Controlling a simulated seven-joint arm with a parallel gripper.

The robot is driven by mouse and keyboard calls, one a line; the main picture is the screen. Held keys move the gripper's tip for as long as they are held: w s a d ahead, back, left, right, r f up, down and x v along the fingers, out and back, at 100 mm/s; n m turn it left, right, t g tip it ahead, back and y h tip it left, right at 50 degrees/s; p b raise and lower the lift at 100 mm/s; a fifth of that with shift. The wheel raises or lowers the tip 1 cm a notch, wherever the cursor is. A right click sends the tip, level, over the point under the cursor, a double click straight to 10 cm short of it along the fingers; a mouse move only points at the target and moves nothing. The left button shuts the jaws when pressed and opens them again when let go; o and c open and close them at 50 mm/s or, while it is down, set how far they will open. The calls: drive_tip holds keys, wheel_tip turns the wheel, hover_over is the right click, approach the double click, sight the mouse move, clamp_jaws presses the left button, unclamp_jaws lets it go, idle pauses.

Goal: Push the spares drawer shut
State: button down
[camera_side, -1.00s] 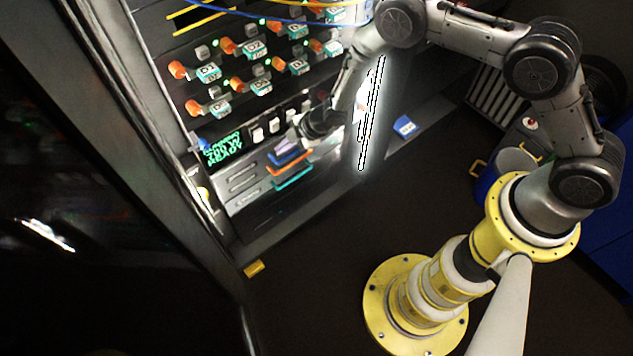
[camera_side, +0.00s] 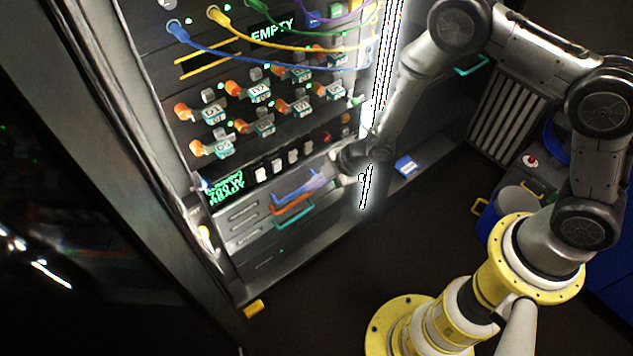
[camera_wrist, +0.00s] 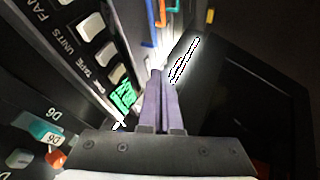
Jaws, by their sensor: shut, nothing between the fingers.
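In the side view, a stack of drawer fronts with blue, orange and teal handles (camera_side: 296,211) sits low in the rack. I cannot read which one is the spares drawer, nor tell how far any drawer stands out. The coloured handles also show at the top of the wrist view (camera_wrist: 161,14). My gripper (camera_side: 316,181) is in front of the rack near these handles, partly over the blue one. In the wrist view, its two purple fingers (camera_wrist: 158,76) are together with nothing between them. I cannot tell whether the fingertips touch a drawer.
Above the drawers are a green-lit display (camera_side: 226,188), white switches (camera_side: 277,166) and orange-knobbed modules (camera_side: 262,122). Blue and yellow cables (camera_side: 270,61) hang across the upper rack. Dark floor in front is clear.

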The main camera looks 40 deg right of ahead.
drive_tip(key=c, duration=1.2)
unclamp_jaws()
drive_tip(key=shift+s+d+r, duration=0.15)
drive_tip(key=shift+r, duration=0.2)
drive_tip(key=shift+c, duration=0.2)
drive_tip(key=o, duration=0.3)
drive_tip(key=w+a+r+n+y, duration=0.1)
drive_tip(key=n, duration=0.1)
drive_tip(key=w+a+r+n+t+y, duration=0.1)
drive_tip(key=a+n, duration=0.1)
drive_tip(key=w+a+r+n+y, duration=0.1)
drive_tip(key=n, duration=0.1)
drive_tip(key=shift+w+a+r+t+y, duration=0.15)
drive_tip(key=shift+w+a+t+y, duration=0.05)
drive_tip(key=shift+w+t+y, duration=0.1)
drive_tip(key=shift+o, duration=0.2)
drive_tip(key=n+t+y, duration=0.3)
drive_tip(key=t+y, duration=0.1)
approach(302, 188)
drive_tip(key=x, duration=1)
drive_tip(key=shift+w+d+f, duration=0.1)
drive_tip(key=shift+f, duration=0.2)
clamp_jaws()
